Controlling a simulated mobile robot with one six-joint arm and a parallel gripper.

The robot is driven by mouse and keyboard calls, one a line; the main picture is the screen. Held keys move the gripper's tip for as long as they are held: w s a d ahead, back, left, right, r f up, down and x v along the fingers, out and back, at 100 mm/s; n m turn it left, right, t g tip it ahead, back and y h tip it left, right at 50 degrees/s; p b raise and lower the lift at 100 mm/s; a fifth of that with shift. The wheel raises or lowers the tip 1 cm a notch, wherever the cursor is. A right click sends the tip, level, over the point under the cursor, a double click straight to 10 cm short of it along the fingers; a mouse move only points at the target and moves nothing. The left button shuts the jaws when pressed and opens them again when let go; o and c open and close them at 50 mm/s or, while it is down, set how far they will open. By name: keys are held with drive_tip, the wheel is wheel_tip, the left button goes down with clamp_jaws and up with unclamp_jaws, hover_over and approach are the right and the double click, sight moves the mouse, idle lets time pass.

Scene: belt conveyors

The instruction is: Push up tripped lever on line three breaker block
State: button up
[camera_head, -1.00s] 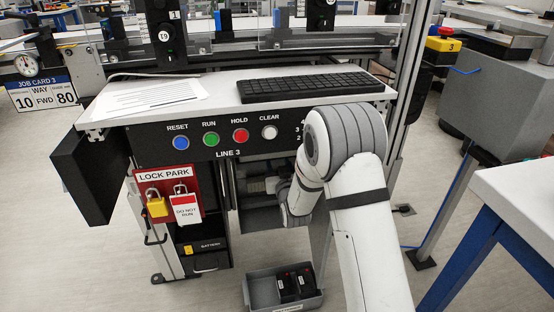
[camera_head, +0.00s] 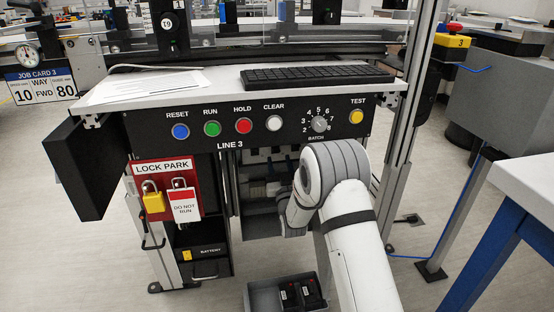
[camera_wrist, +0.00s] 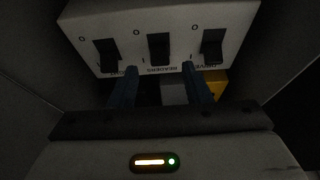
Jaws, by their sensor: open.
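In the wrist view a pale breaker block (camera_wrist: 160,18) fills the top, with three dark levers in a row: left (camera_wrist: 107,55), middle (camera_wrist: 159,48) and right (camera_wrist: 212,46). O and I marks flank them, and the printed labels along the lower edge look inverted. I cannot tell surely which lever is tripped. My gripper (camera_wrist: 159,68) is open, its two dark fingers below the block, tips on either side of the middle lever. Whether they touch the block is unclear. In the head view my arm reaches into the dim cabinet under the LINE 3 panel (camera_head: 340,138); the fingers are hidden.
Dark cabinet walls close in on both sides of my gripper in the wrist view. A lock park board (camera_head: 150,170) with a yellow padlock and red tag hangs left of the cabinet opening. A grey bin (camera_head: 262,298) with black packs stands below. A keyboard (camera_head: 320,74) lies above.

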sight(276, 150)
drive_tip(key=shift+b+x, duration=0.4)
drive_tip(key=shift+x, duration=1.5)
clamp_jaws()
drive_tip(key=g+p, duration=0.2)
drive_tip(key=r+g+h+p, duration=0.1)
drive_tip(key=g+p, duration=0.1)
drive_tip(key=p, duration=0.1)
drive_tip(key=shift+r+p, duration=0.25)
drive_tip(key=shift+p, duration=0.05)
unclamp_jaws()
